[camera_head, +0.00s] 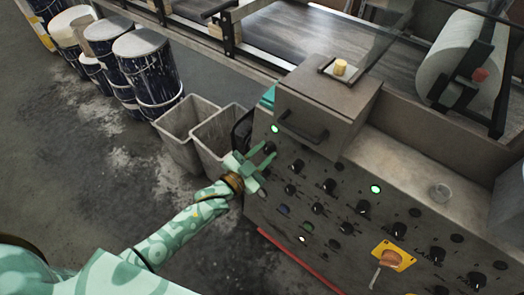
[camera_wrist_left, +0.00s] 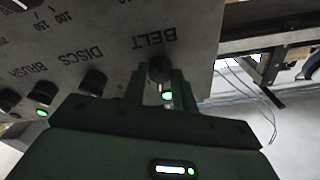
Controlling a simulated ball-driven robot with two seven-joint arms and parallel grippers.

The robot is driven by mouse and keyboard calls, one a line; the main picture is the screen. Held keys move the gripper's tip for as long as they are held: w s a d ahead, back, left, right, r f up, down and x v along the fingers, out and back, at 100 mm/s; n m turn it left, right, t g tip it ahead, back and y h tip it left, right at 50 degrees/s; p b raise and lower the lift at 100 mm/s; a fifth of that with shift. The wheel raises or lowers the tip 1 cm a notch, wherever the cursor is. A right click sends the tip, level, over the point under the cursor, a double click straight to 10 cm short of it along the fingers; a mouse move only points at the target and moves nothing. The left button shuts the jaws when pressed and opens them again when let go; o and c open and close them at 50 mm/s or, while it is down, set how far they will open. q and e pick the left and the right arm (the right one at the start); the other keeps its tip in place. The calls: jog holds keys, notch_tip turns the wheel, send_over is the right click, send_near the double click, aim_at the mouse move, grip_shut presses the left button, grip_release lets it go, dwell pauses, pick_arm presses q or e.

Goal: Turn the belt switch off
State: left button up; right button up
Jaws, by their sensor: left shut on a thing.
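The belt switch is a dark round knob (camera_wrist_left: 159,69) under the upside-down label BELT in the left wrist view. My left gripper (camera_wrist_left: 160,84) has one finger on each side of this knob and is shut on it. In the head view my left gripper (camera_head: 267,156) reaches the upper left end of the grey control panel (camera_head: 345,165), with its fingers at the knob and partly hiding it. A green lamp (camera_head: 275,128) glows near it. A green light (camera_wrist_left: 168,96) also shows between the fingers in the left wrist view. My right gripper is not in view.
More dark knobs, such as the one marked DISCS (camera_wrist_left: 93,81), sit close beside the belt switch. An orange lever on a yellow plate (camera_head: 393,256) is lower right. Two grey bins (camera_head: 187,135) stand left of the panel, near my arm. Open floor lies left.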

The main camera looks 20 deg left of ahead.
pick_arm(q)
jog(key=n+y+p, duration=0.1)
jog(key=n, duration=0.2)
jog(key=n+p, duration=0.2)
jog(key=n, duration=0.2)
jog(key=shift+d+r+t+y, duration=0.1)
jog(key=shift+d+t+y, duration=0.05)
jog(key=shift+t+y, duration=0.2)
jog(key=shift+n+y+p, duration=0.35)
jog(key=shift+n+p, duration=0.35)
jog(key=shift+n, duration=0.7)
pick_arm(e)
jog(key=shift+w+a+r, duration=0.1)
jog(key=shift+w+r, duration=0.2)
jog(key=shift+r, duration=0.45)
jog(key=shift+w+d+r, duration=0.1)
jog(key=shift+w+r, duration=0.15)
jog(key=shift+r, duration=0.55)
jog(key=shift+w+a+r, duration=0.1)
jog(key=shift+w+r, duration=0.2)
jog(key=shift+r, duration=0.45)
pick_arm(q)
jog(key=shift+s, duration=0.1)
jog(key=o, duration=1)
jog(key=shift+c, duration=0.2)
